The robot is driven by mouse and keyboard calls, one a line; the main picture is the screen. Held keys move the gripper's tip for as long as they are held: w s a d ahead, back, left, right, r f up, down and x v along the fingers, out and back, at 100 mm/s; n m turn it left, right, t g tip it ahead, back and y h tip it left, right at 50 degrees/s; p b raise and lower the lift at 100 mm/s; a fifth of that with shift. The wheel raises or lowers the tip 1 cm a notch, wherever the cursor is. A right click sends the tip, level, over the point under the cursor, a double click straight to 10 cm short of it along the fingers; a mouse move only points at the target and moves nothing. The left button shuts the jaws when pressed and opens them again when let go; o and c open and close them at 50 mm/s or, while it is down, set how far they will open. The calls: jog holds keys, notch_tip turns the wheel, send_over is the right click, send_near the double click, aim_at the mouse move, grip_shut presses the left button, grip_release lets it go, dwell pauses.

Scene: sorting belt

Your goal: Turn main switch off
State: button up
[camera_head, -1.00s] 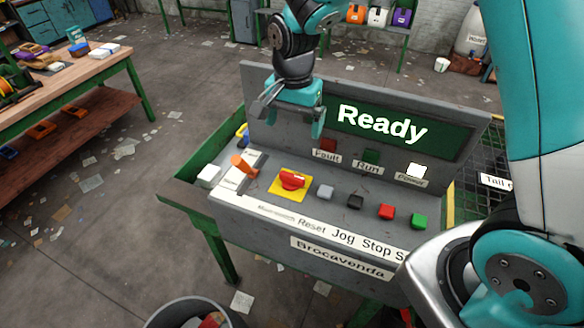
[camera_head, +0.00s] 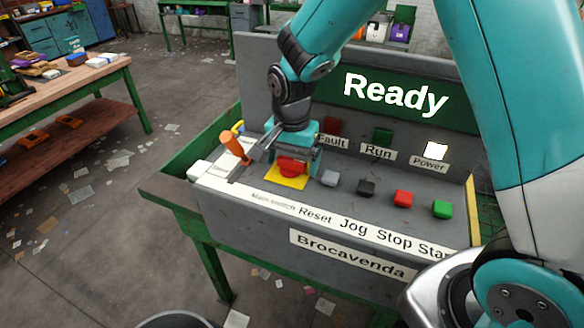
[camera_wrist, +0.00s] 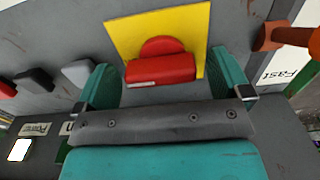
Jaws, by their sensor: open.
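The main switch (camera_wrist: 160,69) is a red rotary handle on a yellow plate (camera_wrist: 187,24). In the head view the switch (camera_head: 292,166) sits at the left of the console, above the label "Main switch". My gripper (camera_head: 284,160) is right at the switch from behind and above. In the wrist view my gripper (camera_wrist: 167,86) is open, with one teal finger on each side of the red handle. Gaps show between the fingers and the handle, and I cannot see any contact. The display (camera_head: 395,102) reads "Ready", and the white Power lamp (camera_head: 436,151) is lit.
An orange lever (camera_head: 235,148) stands close to the left of my gripper. To the right are a grey Reset button (camera_head: 330,178), a black Jog button (camera_head: 366,187), a red Stop button (camera_head: 403,198) and a green button (camera_head: 442,209). The Fault and Run lamps look dark.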

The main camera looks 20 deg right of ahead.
jog(key=c, duration=0.9)
jog(key=shift+c, duration=0.2)
jog(key=shift+n, duration=0.4)
jog(key=n, duration=0.3)
jog(key=shift+n, duration=0.3)
jog(key=n, duration=0.4)
jog(key=shift+w+n, duration=0.1)
jog(key=shift+n, duration=0.2)
jog(key=n, duration=0.4)
jog(key=shift+n, duration=0.3)
jog(key=n, duration=0.4)
jog(key=shift+w, duration=0.1)
jog(key=shift+n, duration=0.3)
